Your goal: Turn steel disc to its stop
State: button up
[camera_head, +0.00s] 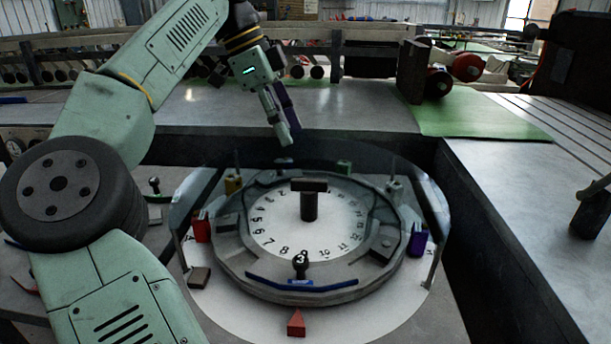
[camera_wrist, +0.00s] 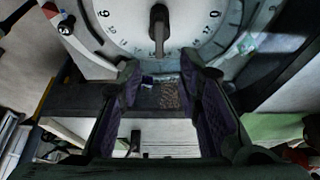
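The steel disc (camera_head: 240,278) lies flat in the round station in the head view, with a white numbered face (camera_head: 275,235) and a dark T-shaped handle (camera_head: 309,205) standing at its centre. I cannot tell which part is the stop.
A clear curved guard (camera_head: 435,205) partly surrounds the disc. A red pointer (camera_head: 296,322), a red block (camera_head: 202,228), a brown block (camera_head: 199,277) and a purple block (camera_head: 417,242) stand around it. A green mat (camera_head: 480,117) lies at the back right.

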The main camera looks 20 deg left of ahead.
aim_at(309, 179)
jog(key=x, duration=1)
jog(key=shift+d+f, duration=0.1)
jog(key=shift+f, duration=0.15)
jog(key=shift+c, duration=0.4)
grip_shut()
